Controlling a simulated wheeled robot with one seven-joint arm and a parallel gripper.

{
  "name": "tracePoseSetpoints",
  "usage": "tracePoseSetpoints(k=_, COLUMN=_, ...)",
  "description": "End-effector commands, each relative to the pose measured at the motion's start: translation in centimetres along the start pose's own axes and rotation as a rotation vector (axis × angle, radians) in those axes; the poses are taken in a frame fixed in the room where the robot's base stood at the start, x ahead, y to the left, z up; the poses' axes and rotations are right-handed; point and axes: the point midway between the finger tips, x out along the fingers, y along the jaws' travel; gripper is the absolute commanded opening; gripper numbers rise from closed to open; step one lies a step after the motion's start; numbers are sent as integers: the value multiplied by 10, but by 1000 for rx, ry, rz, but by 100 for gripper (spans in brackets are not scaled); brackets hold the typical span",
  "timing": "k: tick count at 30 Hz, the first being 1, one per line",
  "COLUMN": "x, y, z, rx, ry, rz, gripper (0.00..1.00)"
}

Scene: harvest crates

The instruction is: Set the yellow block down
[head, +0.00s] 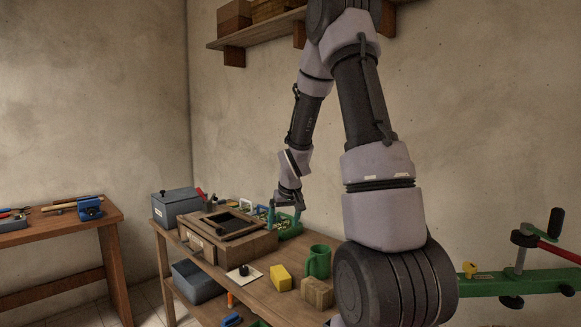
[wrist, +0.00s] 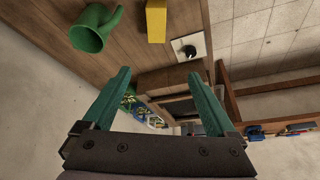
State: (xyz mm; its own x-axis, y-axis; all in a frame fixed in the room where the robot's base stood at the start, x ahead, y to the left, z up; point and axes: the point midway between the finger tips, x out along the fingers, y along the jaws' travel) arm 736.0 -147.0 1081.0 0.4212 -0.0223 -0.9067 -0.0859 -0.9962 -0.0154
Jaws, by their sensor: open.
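The yellow block (head: 281,278) stands on the wooden workbench (head: 258,298), near its front edge, between a white card and a green mug. It also shows in the wrist view (wrist: 156,20), at the top, beyond my fingertips and apart from them. My gripper (wrist: 160,73) is open, with two teal fingers spread wide and nothing between them. In the head view my gripper (head: 287,212) is above the back part of the bench, beside the wooden box and well behind the yellow block.
The green mug (head: 317,262) and a wooden block (head: 317,292) stand right of the yellow block. The white card (head: 243,274) bears a small dark object. A wooden box (head: 226,235) with a dark opening and a grey box (head: 176,207) stand at the left.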

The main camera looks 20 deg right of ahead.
Motion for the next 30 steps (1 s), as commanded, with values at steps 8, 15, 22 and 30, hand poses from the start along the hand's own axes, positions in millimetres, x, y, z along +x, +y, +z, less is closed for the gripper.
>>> tracePoseSetpoints(k=8, x=-154, y=-27, z=14, rx=118, ry=67, rz=-30, gripper=92)
tracePoseSetpoints(k=15, x=-259, y=-50, z=66, rx=220, ry=111, rz=-106, gripper=92)
tracePoseSetpoints(k=22, x=-321, y=-65, z=122, rx=289, ry=132, rz=-194, gripper=92)
tracePoseSetpoints(k=30, x=-338, y=-70, z=146, rx=315, ry=131, rz=-232, gripper=92)
